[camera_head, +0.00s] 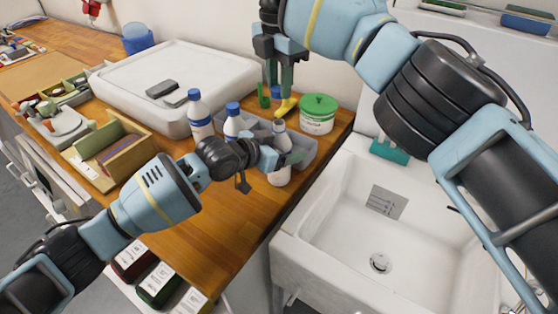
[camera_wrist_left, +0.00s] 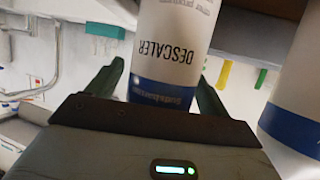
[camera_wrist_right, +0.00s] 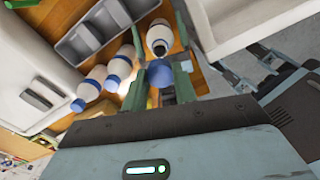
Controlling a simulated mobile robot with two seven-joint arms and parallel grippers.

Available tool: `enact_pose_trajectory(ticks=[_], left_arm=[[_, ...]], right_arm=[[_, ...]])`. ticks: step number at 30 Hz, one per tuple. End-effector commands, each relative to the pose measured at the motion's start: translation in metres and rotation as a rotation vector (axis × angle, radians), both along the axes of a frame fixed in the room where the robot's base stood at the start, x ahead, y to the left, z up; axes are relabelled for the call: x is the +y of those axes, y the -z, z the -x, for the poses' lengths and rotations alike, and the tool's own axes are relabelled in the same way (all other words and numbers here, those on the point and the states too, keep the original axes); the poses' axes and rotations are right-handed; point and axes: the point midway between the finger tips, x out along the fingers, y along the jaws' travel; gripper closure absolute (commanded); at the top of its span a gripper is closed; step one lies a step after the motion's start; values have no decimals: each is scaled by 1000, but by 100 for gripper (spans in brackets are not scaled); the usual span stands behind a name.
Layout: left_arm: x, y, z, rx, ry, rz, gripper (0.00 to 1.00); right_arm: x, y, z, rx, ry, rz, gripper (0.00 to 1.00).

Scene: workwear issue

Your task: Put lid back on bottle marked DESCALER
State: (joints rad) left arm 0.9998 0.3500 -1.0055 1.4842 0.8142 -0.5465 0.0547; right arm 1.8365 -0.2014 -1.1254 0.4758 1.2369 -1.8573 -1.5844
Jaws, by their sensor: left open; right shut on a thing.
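The bottle marked DESCALER (camera_wrist_left: 175,45) is white with a blue band and stands between the spread fingers of my left gripper (camera_wrist_left: 158,95). My right gripper (camera_wrist_right: 160,88) is shut on the blue lid (camera_wrist_right: 159,73). In the head view the right gripper (camera_head: 278,84) holds the lid (camera_head: 277,93) up behind the bottle, apart from it.
Two white bottles with blue caps (camera_head: 195,110) (camera_head: 232,121) stand left of the open one. A grey divided tray (camera_head: 302,150) lies behind. A green-lidded tub (camera_head: 318,114) stands at the back right. The sink (camera_head: 330,200) lies right of the counter.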

Motion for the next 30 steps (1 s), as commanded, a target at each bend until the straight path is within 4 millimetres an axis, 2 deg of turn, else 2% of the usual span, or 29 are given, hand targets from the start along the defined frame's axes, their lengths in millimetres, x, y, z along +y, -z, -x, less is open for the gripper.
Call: enact_pose_trajectory(ticks=[11,27,30], left_arm=[[-3,1,-2,0,0,0,20],[-3,1,-2,1,0,-1,87],[-2,2,-2,1,0,-1,87]], right_arm=[[0,0,0,0,0,0,93],[0,0,0,0,0,0,93],[0,4,0,1,-1,1,93]])
